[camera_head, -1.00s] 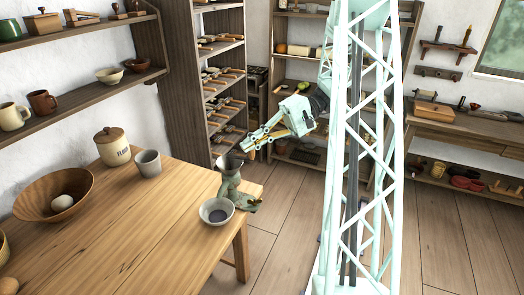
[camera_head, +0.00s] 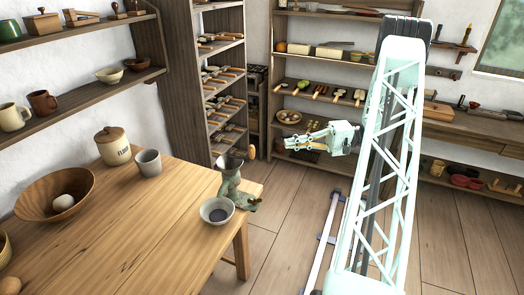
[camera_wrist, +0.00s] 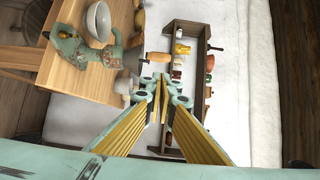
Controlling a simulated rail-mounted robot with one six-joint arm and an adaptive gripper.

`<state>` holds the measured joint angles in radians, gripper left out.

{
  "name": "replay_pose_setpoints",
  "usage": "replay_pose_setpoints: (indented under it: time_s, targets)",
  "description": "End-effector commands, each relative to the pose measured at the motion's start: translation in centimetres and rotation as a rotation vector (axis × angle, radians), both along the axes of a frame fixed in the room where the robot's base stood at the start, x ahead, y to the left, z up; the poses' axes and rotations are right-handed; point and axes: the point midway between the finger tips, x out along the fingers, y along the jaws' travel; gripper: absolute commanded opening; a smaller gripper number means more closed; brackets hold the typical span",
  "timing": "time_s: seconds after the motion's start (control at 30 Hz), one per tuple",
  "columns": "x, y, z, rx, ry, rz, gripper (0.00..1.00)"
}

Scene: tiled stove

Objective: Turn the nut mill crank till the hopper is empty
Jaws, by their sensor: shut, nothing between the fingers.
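The green nut mill (camera_head: 232,183) stands at the right corner of the wooden table, with its flared hopper (camera_head: 231,162) on top. I cannot tell what is inside the hopper. The crank's wooden handle (camera_head: 252,152) stands up to the right of the hopper. A pale bowl (camera_head: 206,213) with a dark inside sits beside the mill's base. My gripper (camera_head: 286,142) is shut and empty, to the right of the handle and apart from it. In the wrist view, my fingertips (camera_wrist: 160,85) are together, below the wooden handle (camera_wrist: 158,57); the mill (camera_wrist: 75,47) is upper left.
On the table (camera_head: 120,235) are a flour jar (camera_head: 113,147), a grey cup (camera_head: 148,163) and a wooden bowl (camera_head: 30,190) holding a pale round thing. Shelves with tools stand behind.

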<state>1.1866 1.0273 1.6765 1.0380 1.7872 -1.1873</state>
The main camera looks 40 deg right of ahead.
Motion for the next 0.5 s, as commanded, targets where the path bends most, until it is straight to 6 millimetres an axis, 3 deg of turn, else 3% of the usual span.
replay_pose_setpoints:
  time_s: [0.13, 0.5]
  targets:
    - [-0.34, -0.88, -0.36, 0.007, -0.016, -0.016, 0.00]
    - [-0.37, -0.93, -0.40, 0.007, -0.018, -0.017, 0.00]
